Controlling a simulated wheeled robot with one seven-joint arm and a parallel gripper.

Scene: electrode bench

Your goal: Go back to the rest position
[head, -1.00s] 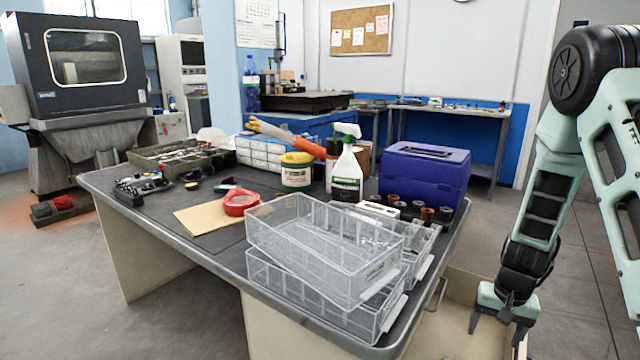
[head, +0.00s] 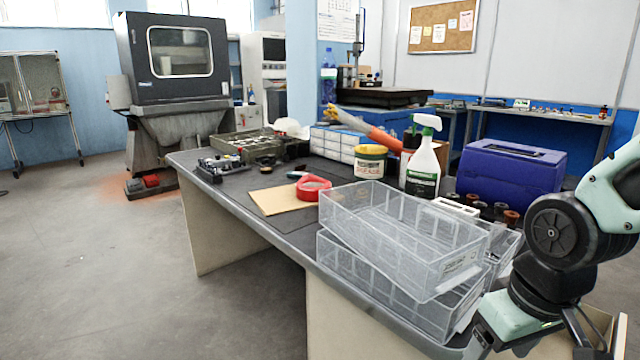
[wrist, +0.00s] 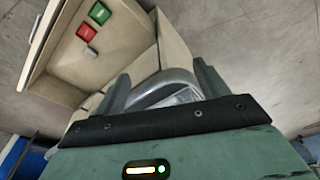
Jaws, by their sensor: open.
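My gripper (wrist: 162,75) is open in the wrist view, its two dark fingers apart. A curved grey shape shows between and beyond the fingers; I cannot tell if it is touched. In the head view my gripper (head: 492,338) is low at the right, beside the bench's near right corner and the stacked clear bins, partly cut off by the frame. My arm is folded at the right edge. Nothing is seen held.
A beige open drawer (wrist: 62,68) holds a red block (wrist: 86,32) and a green block (wrist: 100,13). On the bench (head: 250,213) are clear bins (head: 395,235), a spray bottle (head: 423,165), red tape (head: 313,188) and a blue case (head: 510,175).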

